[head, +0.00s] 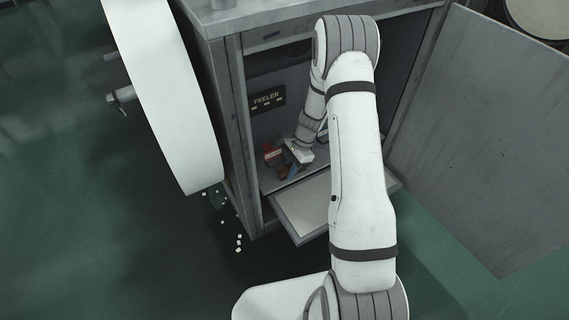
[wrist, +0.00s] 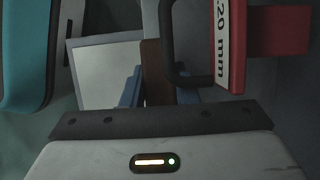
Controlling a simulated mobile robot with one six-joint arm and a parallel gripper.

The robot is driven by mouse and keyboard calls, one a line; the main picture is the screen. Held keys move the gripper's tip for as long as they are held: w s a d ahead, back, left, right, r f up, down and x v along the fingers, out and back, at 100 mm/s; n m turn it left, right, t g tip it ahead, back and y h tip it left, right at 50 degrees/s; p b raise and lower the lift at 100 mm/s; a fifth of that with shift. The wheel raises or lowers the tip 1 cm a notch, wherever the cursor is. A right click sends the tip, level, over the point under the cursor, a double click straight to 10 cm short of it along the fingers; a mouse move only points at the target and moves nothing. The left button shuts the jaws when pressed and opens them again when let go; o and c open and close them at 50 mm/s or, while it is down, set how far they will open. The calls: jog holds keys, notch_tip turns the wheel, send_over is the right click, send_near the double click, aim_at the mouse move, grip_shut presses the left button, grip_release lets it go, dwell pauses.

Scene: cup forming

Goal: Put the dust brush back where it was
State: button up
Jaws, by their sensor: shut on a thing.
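My gripper (wrist: 157,88) reaches into the open grey cabinet and is low over its shelf. In the wrist view its two blue fingers are closed around a brown strip, which I take to be the handle of the dust brush (wrist: 152,62). The rest of the brush is hard to make out. In the head view my gripper (head: 299,154) is beside a small red block (head: 272,153), and the held brush is too small to tell apart.
The red block, marked "20 mm", with a dark handle, is close at right in the wrist view (wrist: 238,45); a teal item (wrist: 26,50) is at left. A "FEELER" label (head: 267,98) is on the cabinet wall. A pale tray (head: 305,212) juts out below; the cabinet door (head: 480,130) stands open.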

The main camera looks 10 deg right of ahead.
jog(key=shift+w+a+f+b, duration=0.15)
jog(key=shift+w+a+b, duration=0.05)
jog(key=shift+w, duration=0.4)
jog(key=shift+w+a+f+b, duration=0.15)
jog(key=shift+w+a+f, duration=0.05)
jog(key=shift+w, duration=0.45)
jog(key=shift+w+a+f+b, duration=0.15)
jog(key=shift+w+a+b, duration=0.05)
jog(key=shift+w, duration=0.4)
jog(key=shift+f, duration=0.15)
jog(key=shift+f, duration=0.25)
jog(key=o, duration=0.9)
jog(key=p+v, duration=0.2)
jog(key=v, duration=0.4)
jog(key=shift+r, duration=0.4)
jog(key=shift+w+d+r, duration=0.1)
jog(key=shift+d+r, duration=0.25)
jog(key=shift+r, duration=0.25)
